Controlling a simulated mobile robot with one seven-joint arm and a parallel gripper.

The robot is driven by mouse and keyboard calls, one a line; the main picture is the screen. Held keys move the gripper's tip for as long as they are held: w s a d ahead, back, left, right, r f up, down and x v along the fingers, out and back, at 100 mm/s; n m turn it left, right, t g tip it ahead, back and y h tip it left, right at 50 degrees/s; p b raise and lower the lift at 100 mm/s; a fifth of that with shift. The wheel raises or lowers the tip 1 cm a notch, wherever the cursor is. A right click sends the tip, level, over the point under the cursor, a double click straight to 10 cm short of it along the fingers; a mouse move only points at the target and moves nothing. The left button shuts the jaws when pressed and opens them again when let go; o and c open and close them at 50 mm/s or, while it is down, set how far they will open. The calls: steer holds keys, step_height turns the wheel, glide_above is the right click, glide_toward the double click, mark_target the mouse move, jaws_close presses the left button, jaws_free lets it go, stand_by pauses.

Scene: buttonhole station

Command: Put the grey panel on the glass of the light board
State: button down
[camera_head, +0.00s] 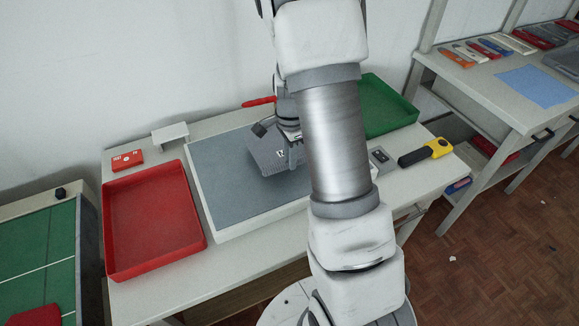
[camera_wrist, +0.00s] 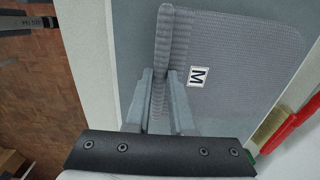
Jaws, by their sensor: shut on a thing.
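The grey panel (camera_head: 268,158) is ribbed, with a raised ridge and a white label marked M. It shows close up in the wrist view (camera_wrist: 225,45). My gripper (camera_wrist: 160,80) is shut on the panel's ridge, one finger on each side. In the head view my gripper (camera_head: 294,150) is partly hidden behind my arm. The panel is over the grey-blue glass (camera_head: 235,190) of the white-framed light board (camera_head: 201,212), towards its back right. It looks roughly flat; I cannot tell whether it touches the glass. My arm hides the board's right part.
A red tray (camera_head: 112,235) stands left of the board and a green tray (camera_head: 384,108) at the back right. A red box (camera_head: 127,160) and a white stand (camera_head: 170,136) are behind. A yellow-and-black tool (camera_head: 426,152) lies right. The glass's left and front are clear.

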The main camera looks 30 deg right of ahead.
steer(key=shift+w+f, duration=0.15)
steer(key=shift+f, duration=1.9)
steer(key=shift+f+b, duration=0.2)
steer(key=shift+b, duration=0.1)
steer(key=c, duration=0.8)
jaws_free()
steer(key=shift+r, duration=0.15)
